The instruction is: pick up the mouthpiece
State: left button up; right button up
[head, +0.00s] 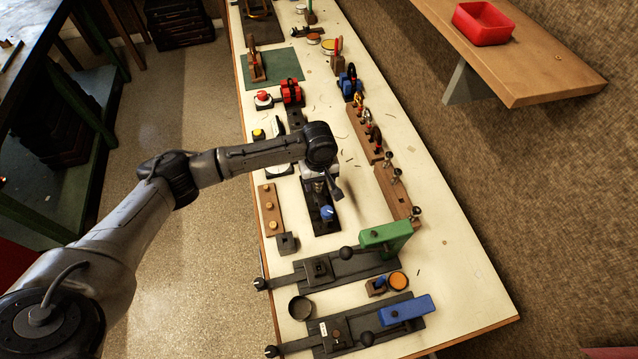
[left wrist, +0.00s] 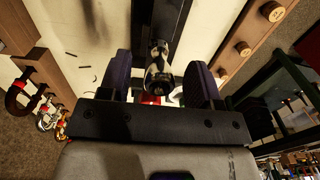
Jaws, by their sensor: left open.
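A small shiny dark-and-silver piece, which looks like the mouthpiece (left wrist: 158,62), stands between my left fingers in the left wrist view, with a gap on each side. In the head view the piece (head: 319,187) shows only partly, beneath my left wrist on a dark narrow stand (head: 322,226). My left gripper (head: 333,188) is open around or just above it; in the left wrist view the gripper (left wrist: 160,78) has both dark fingers apart. I cannot tell whether either finger touches it. My right gripper is out of view.
A blue-topped part (head: 327,213) sits on the same stand. A wooden block with knobs (head: 269,211) is to the left, and a wooden rack with metal pieces (head: 397,193) to the right. Green (head: 385,236) and blue (head: 406,309) clamp fixtures lie in front. Bare bench (head: 450,230) is at right.

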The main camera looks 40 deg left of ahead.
pick_arm(q)
jog(key=shift+f, duration=1)
jog(key=shift+c, duration=0.2)
jog(key=c, duration=1)
jog(key=shift+r, duration=0.6)
jog(key=r, duration=0.1)
jog(key=d+r, duration=0.1)
jog(key=r, duration=0.1)
jog(key=shift+r, duration=0.2)
jog(key=d+r, duration=0.6)
jog(key=d, duration=0.4)
jog(key=shift+s+d+r+p, duration=0.15)
jog(key=shift+d+r+p, duration=0.05)
jog(key=shift+d+p, duration=0.15)
